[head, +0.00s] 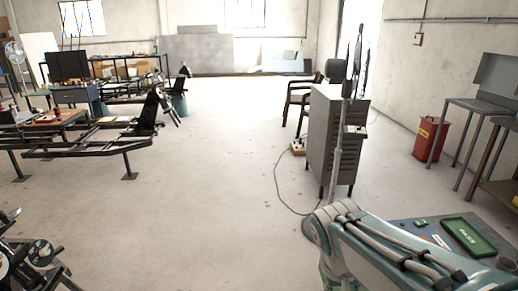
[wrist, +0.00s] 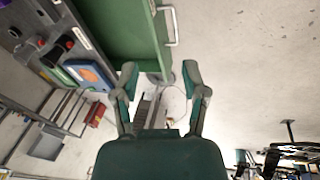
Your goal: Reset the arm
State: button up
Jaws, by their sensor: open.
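My gripper (wrist: 160,76) shows in the wrist view with its two green fingers spread wide apart. Nothing is held between them; pale floor and part of a grey cabinet show beyond. In the head view my pale green arm crosses the lower right corner, and the gripper itself cannot be made out there.
A table with a green tray (head: 470,237) lies beside my arm. A grey drawer cabinet (head: 335,140) stands ahead, with a cable on the floor. A red bin (head: 430,138) is at right. Black metal frames (head: 95,140) stand at left. The middle floor is clear.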

jog(key=s+r+t+y, duration=0.2)
jog(key=s+r+t, duration=0.1)
jog(key=s, duration=0.5)
jog(key=shift+s+a+r+n+t+y, duration=0.3)
jog(key=shift+a+r+t, duration=0.1)
jog(key=shift+t, duration=0.2)
dwell(0.8)
